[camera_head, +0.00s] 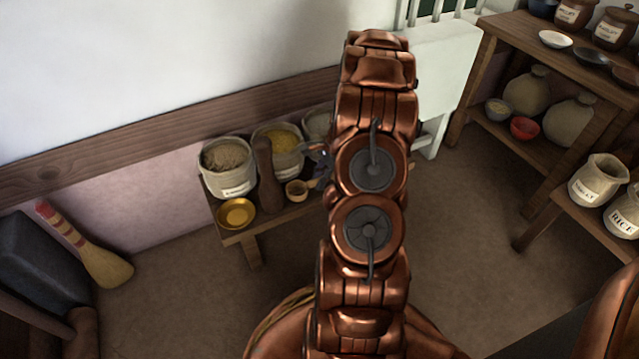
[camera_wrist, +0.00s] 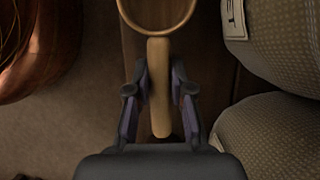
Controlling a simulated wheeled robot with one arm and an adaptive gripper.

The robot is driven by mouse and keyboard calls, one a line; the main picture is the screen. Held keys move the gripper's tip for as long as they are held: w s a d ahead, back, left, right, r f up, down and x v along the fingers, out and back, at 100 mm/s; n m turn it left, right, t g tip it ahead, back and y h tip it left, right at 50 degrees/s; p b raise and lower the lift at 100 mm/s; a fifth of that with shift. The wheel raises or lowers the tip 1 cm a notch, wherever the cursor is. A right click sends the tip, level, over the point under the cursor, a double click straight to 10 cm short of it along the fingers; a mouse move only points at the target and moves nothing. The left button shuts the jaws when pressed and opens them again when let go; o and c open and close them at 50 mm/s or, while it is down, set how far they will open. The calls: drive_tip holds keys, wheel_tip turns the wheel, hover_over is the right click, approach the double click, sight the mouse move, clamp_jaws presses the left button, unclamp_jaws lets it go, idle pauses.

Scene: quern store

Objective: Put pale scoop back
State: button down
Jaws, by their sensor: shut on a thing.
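The pale wooden scoop (camera_wrist: 159,75) shows in the wrist view, its round bowl at the top edge and its handle running down between the jaws. My gripper (camera_wrist: 160,88) is shut on that handle. In the head view the scoop's small round bowl (camera_head: 297,189) shows over the low bench (camera_head: 245,230), left of my arm, in front of the pale bins. My gripper (camera_head: 323,168) is mostly hidden by my arm there. I cannot tell whether the scoop touches the bench.
Grain bins (camera_head: 228,170) and (camera_head: 278,142) line the bench's back; a third is partly hidden. A tall brown object (camera_head: 264,175) stands left of the scoop, with a golden bowl (camera_head: 236,213) farther left. Shelves (camera_head: 500,130) stand right. A broom (camera_head: 90,250) leans left.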

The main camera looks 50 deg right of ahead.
drive_tip(key=shift+f, duration=0.3)
drive_tip(key=c, duration=1)
unclamp_jaws()
drive_tip(key=shift+f, duration=0.1)
drive_tip(key=p+v, duration=0.4)
drive_tip(key=v, duration=0.8)
drive_tip(key=shift+s+p, duration=0.1)
drive_tip(key=shift+p, duration=0.25)
